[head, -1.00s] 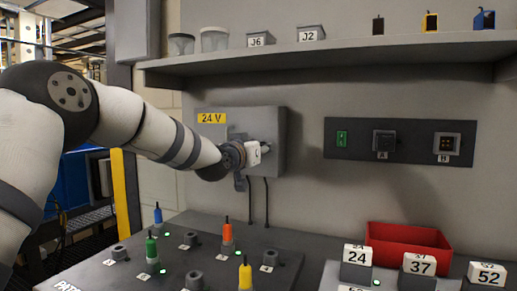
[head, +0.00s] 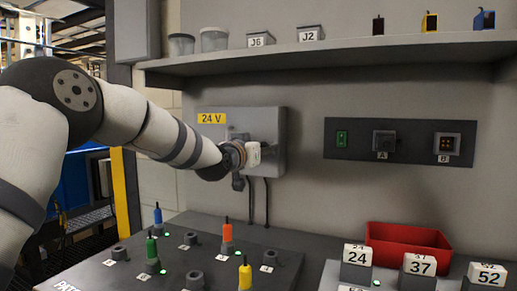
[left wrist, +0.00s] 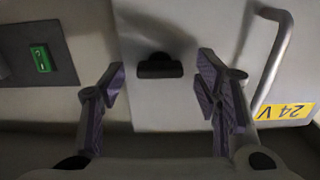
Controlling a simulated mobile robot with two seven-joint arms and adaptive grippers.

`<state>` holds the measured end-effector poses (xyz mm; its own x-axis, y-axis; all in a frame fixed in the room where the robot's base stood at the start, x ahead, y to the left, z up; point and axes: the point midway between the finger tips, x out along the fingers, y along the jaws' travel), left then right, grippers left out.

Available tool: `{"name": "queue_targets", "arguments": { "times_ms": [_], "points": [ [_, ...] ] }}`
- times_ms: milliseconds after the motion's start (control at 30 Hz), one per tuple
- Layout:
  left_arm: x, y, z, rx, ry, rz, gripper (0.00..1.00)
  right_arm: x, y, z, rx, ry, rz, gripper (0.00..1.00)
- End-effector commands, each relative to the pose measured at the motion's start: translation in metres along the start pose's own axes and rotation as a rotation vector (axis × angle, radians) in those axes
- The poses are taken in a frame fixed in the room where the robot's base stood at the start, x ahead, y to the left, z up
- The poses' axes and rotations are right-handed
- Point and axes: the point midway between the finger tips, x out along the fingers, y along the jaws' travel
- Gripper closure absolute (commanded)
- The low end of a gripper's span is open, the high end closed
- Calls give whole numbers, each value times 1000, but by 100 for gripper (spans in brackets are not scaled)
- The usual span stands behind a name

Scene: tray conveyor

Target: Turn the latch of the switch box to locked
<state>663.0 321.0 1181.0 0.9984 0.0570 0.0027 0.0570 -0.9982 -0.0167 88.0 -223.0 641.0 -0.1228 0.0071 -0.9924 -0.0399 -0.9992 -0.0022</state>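The grey switch box (head: 273,122) with a yellow "24 V" label (head: 211,118) is mounted on the wall in the head view. My left gripper (head: 256,157) is in front of it and hides the latch there. In the left wrist view, the box door fills the middle and right, with the label upside down. A small black latch (left wrist: 160,67) shows there as a wide bar, level in the picture. The left gripper (left wrist: 162,78) is open, its purple-grey fingers to either side of the latch, with visible gaps. My right gripper is not in view.
A curved metal handle (left wrist: 275,60) stands out from the box beside one finger. A dark wall panel (head: 400,141) with a green switch is to the right. A shelf (head: 350,57) is above; a bench with pegs (head: 227,232) and a red bin (head: 407,246) is below.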

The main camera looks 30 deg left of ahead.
Motion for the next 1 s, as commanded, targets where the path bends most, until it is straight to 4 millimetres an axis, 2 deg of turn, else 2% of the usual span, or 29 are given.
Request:
{"name": "queue_targets", "arguments": {
  "times_ms": [167, 233, 500, 600, 1000],
  "points": [
    [-1, 0, 1, -1, -2, 0, 43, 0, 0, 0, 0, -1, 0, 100],
    [-8, 0, 1, -1, -3, 1, 43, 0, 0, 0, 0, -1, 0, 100],
    [-61, 0, -1, -1, 0, 0, 43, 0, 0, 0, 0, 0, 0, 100],
    [-72, 0, 0, -1, -1, 1, 43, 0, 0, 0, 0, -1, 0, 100],
    [-75, 0, 0, -1, -1, 0, 43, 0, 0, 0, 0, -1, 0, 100]
  ]
}}
